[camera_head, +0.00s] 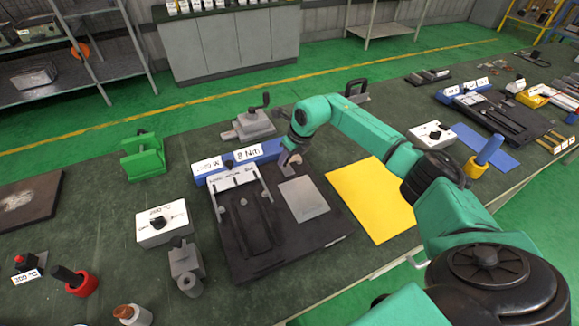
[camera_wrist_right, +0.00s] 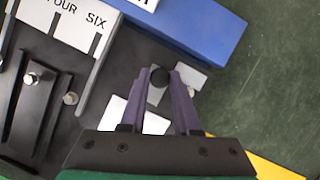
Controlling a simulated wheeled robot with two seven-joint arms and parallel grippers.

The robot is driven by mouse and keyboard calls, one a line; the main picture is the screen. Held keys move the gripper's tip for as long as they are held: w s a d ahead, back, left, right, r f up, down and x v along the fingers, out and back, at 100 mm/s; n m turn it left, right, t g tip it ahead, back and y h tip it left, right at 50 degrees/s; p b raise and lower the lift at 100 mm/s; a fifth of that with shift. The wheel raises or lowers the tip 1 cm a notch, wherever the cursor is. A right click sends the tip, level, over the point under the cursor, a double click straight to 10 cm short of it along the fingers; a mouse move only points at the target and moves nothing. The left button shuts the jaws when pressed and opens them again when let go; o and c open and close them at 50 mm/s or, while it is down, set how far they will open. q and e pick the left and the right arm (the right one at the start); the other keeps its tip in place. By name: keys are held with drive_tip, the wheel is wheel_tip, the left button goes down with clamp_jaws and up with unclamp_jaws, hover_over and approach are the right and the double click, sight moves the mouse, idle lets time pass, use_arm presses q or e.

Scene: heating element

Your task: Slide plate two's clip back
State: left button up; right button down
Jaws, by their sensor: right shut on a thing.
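My right gripper (camera_head: 291,160) reaches over the back right of a black fixture (camera_head: 245,255). In the right wrist view its two purple fingers (camera_wrist_right: 162,75) are shut on a dark round knob (camera_wrist_right: 159,77), which seems to belong to a clip; the rest of the clip is mostly hidden. Light metal (camera_wrist_right: 191,77) shows beside the fingers. A flat grey plate (camera_head: 303,199) lies on the fixture just in front of the gripper. To its left is a dark slotted part (camera_head: 256,222) with small metal pins. I cannot read which plate is number two. My left gripper is out of view.
A blue bar (camera_head: 268,152) with white labels runs along the fixture's back edge. A grey vise-like tool (camera_head: 250,125) stands behind it. A yellow sheet (camera_head: 370,197) lies to the right, and a white dial box (camera_head: 162,223) and green block (camera_head: 143,157) to the left.

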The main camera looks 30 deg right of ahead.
drive_tip(key=w+b, duration=0.1)
drive_tip(key=w, duration=0.2)
drive_tip(key=shift+f, duration=0.15)
drive_tip(key=shift+d+r, duration=0.1)
drive_tip(key=shift+r, duration=0.3)
drive_tip(key=c, duration=1)
unclamp_jaws()
drive_tip(key=o, duration=0.4)
drive_tip(key=shift+c, duration=0.2)
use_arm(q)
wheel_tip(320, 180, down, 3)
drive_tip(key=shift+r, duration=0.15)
use_arm(e)
drive_tip(key=shift+w+f, duration=0.1)
drive_tip(key=shift+f, duration=0.1)
use_arm(q)
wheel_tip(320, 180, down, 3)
drive_tip(key=b, duration=0.3)
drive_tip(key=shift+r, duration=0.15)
use_arm(e)
drive_tip(key=v, duration=1.4)
drive_tip(key=shift+r, duration=0.25)
